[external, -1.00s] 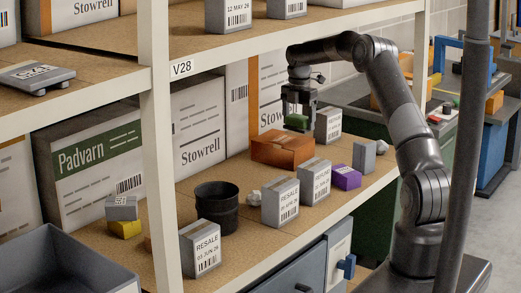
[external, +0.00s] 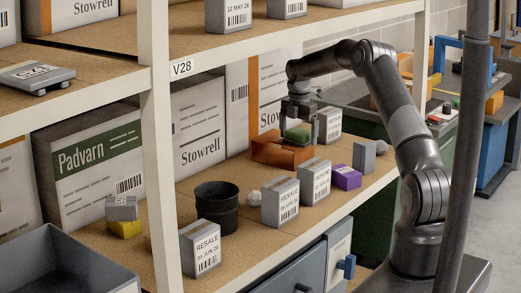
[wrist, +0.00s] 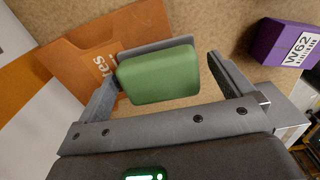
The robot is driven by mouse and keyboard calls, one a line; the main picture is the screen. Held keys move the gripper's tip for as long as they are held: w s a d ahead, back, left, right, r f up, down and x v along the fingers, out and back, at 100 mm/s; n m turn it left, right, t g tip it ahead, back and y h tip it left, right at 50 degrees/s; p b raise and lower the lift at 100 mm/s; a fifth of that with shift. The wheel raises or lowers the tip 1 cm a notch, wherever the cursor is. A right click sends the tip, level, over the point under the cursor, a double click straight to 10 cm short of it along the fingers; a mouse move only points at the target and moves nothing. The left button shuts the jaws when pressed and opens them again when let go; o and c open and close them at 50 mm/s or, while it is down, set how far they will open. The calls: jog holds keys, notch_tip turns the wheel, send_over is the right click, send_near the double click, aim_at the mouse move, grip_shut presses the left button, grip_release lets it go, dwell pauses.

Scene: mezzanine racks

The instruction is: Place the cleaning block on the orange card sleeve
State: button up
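The cleaning block (external: 298,132) is green with a grey layer. In the wrist view the block (wrist: 158,76) sits between the fingers of my gripper (wrist: 165,58), close to the left finger and with a gap to the right finger. My gripper (external: 299,138) is open and low over the orange card sleeve (external: 272,153) in the external view. In the wrist view the sleeve (wrist: 90,50) extends left of and behind the block, which hides part of it. I cannot tell how much of the block rests on the sleeve.
A purple box (external: 346,178) lies right of the sleeve, with a grey block (external: 364,156) beyond it. Grey labelled boxes (external: 315,180) stand in front, and another (external: 329,124) stands close behind the gripper. A black bin (external: 217,207) is further left. Large cartons (external: 197,125) line the back.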

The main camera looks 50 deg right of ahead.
aim_at(299, 131)
jog(key=shift+r, duration=0.1)
jog(key=shift+r, duration=2.8)
